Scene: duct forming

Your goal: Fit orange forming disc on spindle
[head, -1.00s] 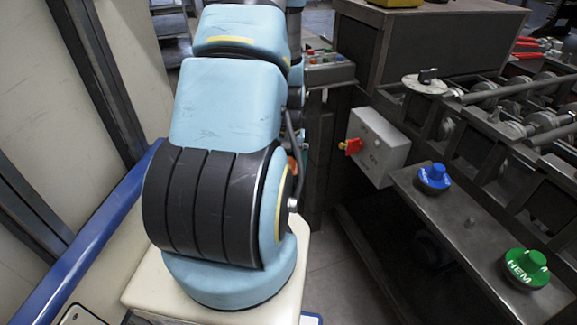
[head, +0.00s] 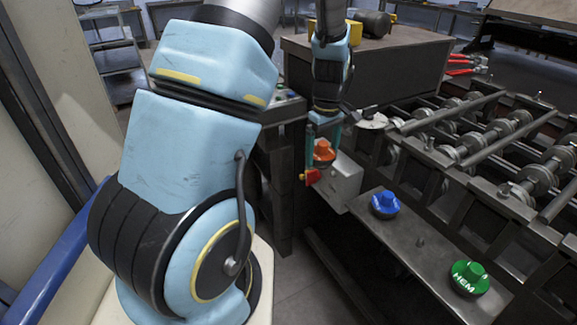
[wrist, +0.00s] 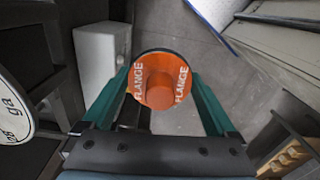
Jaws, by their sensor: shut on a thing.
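The orange disc (head: 323,153) has a raised round knob; in the wrist view the disc (wrist: 160,82) is marked FLANGE. My gripper (head: 323,146) is shut on it, with a teal finger on each side. A short bare peg (head: 420,242) stands on the shelf between the blue and green discs. I cannot tell for sure which part is the spindle.
The blue disc (head: 385,204) and green HEM disc (head: 469,278) sit on the metal shelf (head: 400,240). The white switch box (head: 343,183) with a red switch is close to my gripper. The roller machine (head: 490,135) lies to the right.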

